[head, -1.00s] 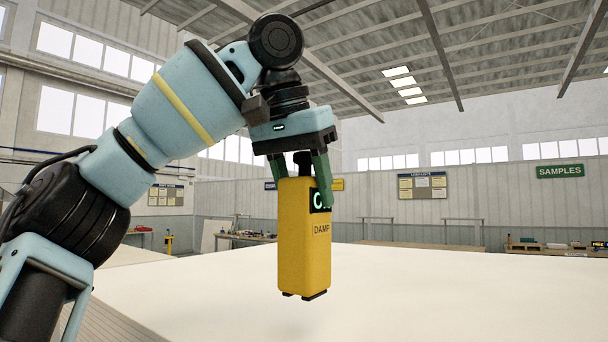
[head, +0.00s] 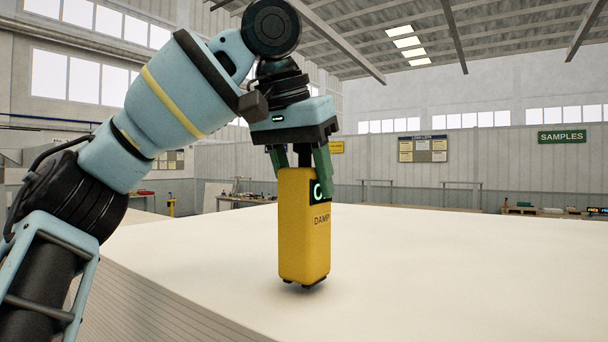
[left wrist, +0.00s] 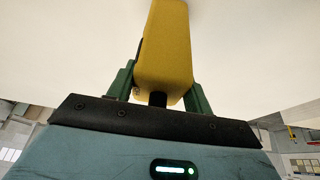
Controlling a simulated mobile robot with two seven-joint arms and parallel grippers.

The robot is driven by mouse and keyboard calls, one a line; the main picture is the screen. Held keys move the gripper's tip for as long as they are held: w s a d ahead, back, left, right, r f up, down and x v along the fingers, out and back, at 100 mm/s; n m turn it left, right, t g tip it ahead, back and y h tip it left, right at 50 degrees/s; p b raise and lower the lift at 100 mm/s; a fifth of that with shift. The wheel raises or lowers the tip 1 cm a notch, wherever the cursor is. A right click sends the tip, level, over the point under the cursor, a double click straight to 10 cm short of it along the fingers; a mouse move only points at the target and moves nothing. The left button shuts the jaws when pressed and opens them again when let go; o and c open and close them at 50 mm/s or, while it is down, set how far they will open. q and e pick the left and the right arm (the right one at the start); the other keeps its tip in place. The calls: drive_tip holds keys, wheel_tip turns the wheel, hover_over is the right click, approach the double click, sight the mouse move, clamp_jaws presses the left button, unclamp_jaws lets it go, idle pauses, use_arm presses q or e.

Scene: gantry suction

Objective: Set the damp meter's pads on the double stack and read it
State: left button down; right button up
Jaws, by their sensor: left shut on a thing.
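The damp meter is a tall yellow block (head: 304,240) with the word DAMP and a small dark display with a lit green-white mark, only partly readable. It stands upright over the white top of the stack (head: 420,270), its dark pads pointing down. I cannot tell for sure whether the pads touch the surface. My left gripper (head: 303,165) is shut on the meter's upper part, with green fingers on either side. In the left wrist view the yellow meter (left wrist: 165,50) sits between the green fingers. My right gripper is not in view.
The stack's layered side edge (head: 150,300) shows at lower left. Its top is broad and clear around the meter. Far back are workbenches (head: 245,200), a notice board (head: 422,149) and a green SAMPLES sign (head: 561,137).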

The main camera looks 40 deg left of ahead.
use_arm(q)
drive_tip(key=shift+f, duration=0.55)
idle(0.5)
drive_tip(key=c, duration=0.5)
unclamp_jaws()
drive_tip(key=shift+v, duration=3.9)
